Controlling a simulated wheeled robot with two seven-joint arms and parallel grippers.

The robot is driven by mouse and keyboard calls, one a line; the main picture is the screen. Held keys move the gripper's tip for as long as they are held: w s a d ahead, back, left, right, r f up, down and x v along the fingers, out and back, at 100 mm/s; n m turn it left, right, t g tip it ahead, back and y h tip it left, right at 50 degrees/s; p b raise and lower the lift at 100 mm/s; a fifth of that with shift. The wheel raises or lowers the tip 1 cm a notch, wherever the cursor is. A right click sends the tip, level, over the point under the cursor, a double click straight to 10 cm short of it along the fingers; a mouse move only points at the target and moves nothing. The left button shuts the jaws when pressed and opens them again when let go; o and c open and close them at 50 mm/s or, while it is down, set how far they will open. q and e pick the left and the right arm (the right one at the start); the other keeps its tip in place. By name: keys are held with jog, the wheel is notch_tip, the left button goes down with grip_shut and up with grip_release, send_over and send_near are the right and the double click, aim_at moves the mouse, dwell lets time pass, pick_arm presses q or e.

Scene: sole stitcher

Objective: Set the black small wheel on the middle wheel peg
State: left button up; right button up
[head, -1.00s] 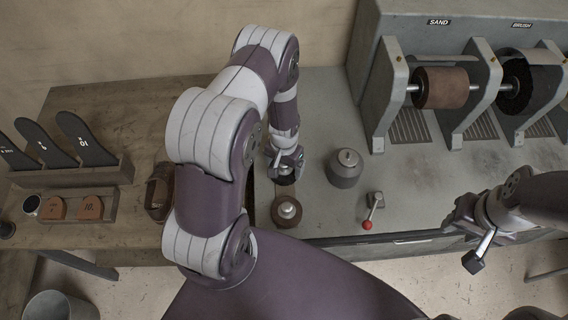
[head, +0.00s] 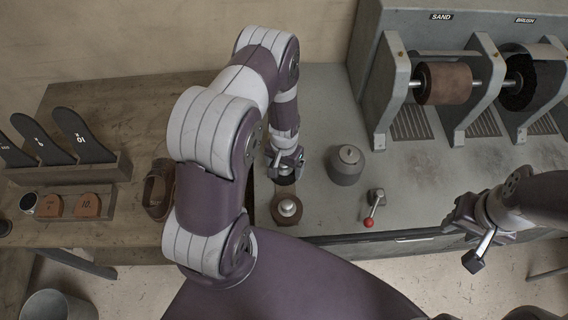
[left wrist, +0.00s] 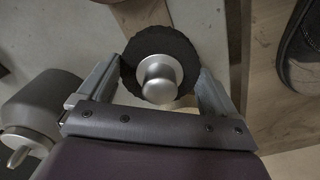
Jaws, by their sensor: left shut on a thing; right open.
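My left gripper (head: 287,168) is shut on the black small wheel (head: 285,180), which shows only as a dark edge under the jaws in the head view. In the left wrist view the black wheel (left wrist: 184,55) sits between the two fingers, with a round silver knob or hub at its middle. A brown strip runs beyond it. Whether the wheel is on a peg or above one cannot be told; the middle wheel peg is not clearly seen. A brown wheel (head: 279,217) with a silver centre sits nearer me. My right gripper (head: 464,228) is open and empty at the right.
A grey lidded pot (head: 346,168) stands right of the left gripper, with a red-knobbed lever (head: 372,208) nearer me. A brown shoe-like piece (head: 158,188) lies at left. The sanding drum (head: 443,82) and brush (head: 519,83) stand at the back right.

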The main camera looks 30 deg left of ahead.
pick_arm(q)
jog(key=shift+f+b, duration=0.4)
jog(key=shift+f, duration=0.2)
jog(key=o, duration=0.9)
notch_tip(320, 180, up, 13)
jog(key=shift+f+b, duration=0.15)
jog(key=shift+b, duration=0.65)
